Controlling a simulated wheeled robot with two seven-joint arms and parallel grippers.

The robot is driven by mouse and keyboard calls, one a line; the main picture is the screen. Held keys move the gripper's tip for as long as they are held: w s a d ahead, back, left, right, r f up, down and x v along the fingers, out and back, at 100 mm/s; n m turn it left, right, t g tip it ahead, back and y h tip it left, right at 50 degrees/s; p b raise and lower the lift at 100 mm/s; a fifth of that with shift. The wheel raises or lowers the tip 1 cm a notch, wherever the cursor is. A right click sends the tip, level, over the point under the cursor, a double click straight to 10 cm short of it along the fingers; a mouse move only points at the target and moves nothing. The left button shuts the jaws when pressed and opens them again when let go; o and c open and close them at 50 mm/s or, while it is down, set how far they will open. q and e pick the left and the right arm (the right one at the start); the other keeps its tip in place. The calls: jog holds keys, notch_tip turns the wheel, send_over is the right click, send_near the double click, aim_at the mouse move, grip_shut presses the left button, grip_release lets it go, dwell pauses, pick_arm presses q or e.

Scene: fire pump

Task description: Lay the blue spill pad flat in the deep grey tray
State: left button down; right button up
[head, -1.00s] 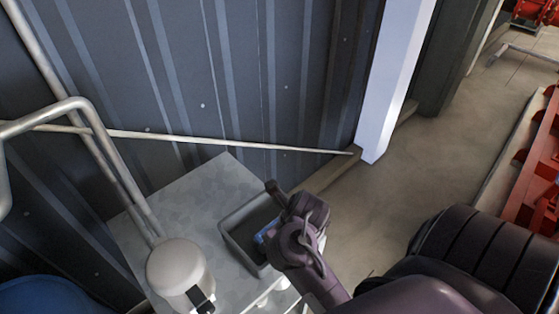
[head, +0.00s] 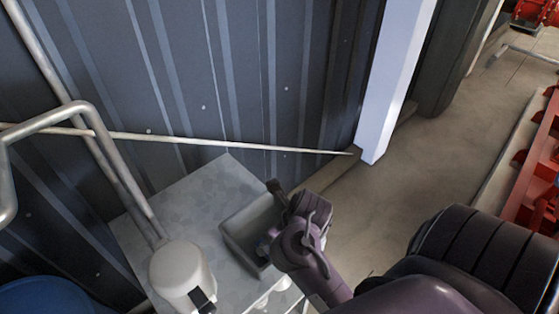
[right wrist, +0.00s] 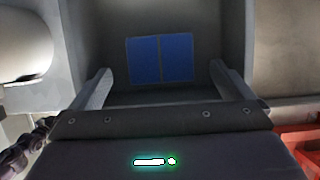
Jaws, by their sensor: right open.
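The blue spill pad (right wrist: 161,59), with a dark seam down its middle, lies in the deep grey tray (right wrist: 242,60) in the right wrist view. It looks flat on the tray floor. My right gripper (right wrist: 160,70) is open, with its two fingers apart on either side of the pad's near part and nothing between them. In the head view the tray (head: 233,243) stands on a metal top, and my right gripper (head: 283,215) is over its right side, hiding much of the inside. My left gripper is out of view.
A white rounded canister (head: 180,272) stands left of the tray on the galvanised top (head: 180,200). A bent grey pipe (head: 120,165) rises behind it. A dark ribbed wall (head: 230,80) is at the back, and a white post (head: 393,80) stands to the right.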

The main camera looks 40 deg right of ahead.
jog(key=p+v, duration=0.4)
jog(key=v, duration=0.6)
jog(key=shift+s+r+p, duration=0.25)
jog(key=shift+r+p, duration=0.1)
jog(key=shift+p, duration=0.05)
